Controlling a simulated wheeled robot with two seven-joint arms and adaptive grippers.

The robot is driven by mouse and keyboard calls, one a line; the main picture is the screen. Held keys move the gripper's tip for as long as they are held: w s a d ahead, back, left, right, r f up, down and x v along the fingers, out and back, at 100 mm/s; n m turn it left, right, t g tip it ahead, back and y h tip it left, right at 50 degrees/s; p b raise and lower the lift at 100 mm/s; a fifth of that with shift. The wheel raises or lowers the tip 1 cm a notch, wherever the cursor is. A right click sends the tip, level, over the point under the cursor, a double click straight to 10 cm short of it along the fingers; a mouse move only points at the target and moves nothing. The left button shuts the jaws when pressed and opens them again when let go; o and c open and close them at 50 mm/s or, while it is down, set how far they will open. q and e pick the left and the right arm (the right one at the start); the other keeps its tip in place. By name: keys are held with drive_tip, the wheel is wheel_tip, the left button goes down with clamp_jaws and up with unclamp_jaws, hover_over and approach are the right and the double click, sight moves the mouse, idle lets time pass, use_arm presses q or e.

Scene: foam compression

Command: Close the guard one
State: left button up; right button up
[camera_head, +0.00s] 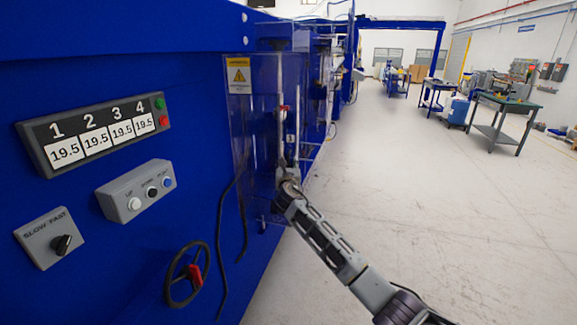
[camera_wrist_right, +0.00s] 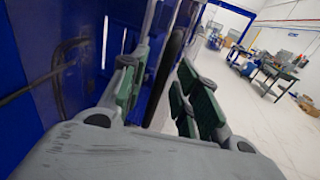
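The guard (camera_head: 240,120) is a clear panel with a yellow warning sign (camera_head: 239,77), on the front of the blue machine. My right gripper (camera_head: 284,168) is at the guard's right side in the head view, with its arm reaching up from the lower right. In the right wrist view my right gripper (camera_wrist_right: 160,78) has its green-padded fingers spread apart. A dark upright bar (camera_wrist_right: 168,70) shows between or beyond the fingers; I cannot tell whether they touch it. Clear panel edges show to its left. My left gripper is not in view.
The blue machine front carries a numeric display (camera_head: 95,130), a button box (camera_head: 137,190), a slow/fast switch (camera_head: 53,238) and a black handwheel (camera_head: 187,273). Workbenches (camera_head: 503,105) stand far back.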

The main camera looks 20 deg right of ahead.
drive_tip(key=shift+w, duration=0.1)
idle(0.3)
clamp_jaws()
